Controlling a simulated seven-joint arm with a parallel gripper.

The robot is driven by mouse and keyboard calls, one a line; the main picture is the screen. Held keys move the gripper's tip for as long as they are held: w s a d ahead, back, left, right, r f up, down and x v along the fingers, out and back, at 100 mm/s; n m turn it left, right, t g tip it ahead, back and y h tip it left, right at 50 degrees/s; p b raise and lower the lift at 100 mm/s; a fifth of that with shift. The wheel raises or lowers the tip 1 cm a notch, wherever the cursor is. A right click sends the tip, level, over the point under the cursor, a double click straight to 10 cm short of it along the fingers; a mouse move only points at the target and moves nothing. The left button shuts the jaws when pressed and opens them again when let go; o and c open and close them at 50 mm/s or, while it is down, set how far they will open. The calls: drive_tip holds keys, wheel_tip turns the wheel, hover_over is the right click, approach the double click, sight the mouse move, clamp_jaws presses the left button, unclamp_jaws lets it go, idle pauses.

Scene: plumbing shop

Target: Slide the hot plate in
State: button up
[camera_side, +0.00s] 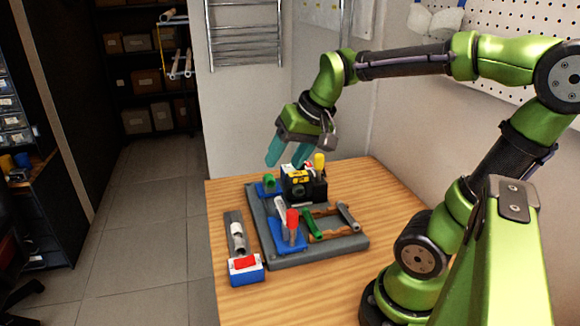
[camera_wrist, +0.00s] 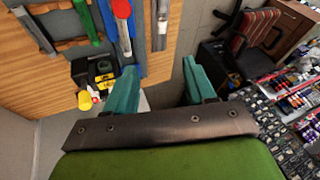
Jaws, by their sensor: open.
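My gripper (camera_side: 286,160) is open and empty, above the back of the grey base plate (camera_side: 336,248). Its teal fingers also show apart in the wrist view (camera_wrist: 159,66). A black block with yellow labels (camera_side: 303,185) stands on the base's back edge, just below and right of the fingers; it also shows in the wrist view (camera_wrist: 100,73). A yellow knob (camera_side: 319,160) rises behind it. I cannot tell for certain which thing is the hot plate. Blue holders (camera_side: 288,238) on the base carry a grey pipe with a red end (camera_side: 292,222) and a green piece (camera_side: 268,181).
Left of the base, a grey strip holds a pale cylinder (camera_side: 238,237), with a blue, white and red box (camera_side: 245,270) in front. The wooden table's (camera_side: 390,190) right side is bare.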

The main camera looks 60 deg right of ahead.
drive_tip(key=w+d+r+m+g, duration=0.1)
drive_tip(key=w+d+m+g, duration=0.15)
drive_tip(key=d, duration=0.75)
wheel_tip(320, 180, up, 4)
drive_tip(key=m+g, duration=0.3)
drive_tip(key=m, duration=0.2)
hover_over(319, 155)
drive_tip(key=shift+h, duration=0.3)
wheel_tip(319, 155, down, 16)
drive_tip(key=shift+f, duration=0.25)
clamp_jaws()
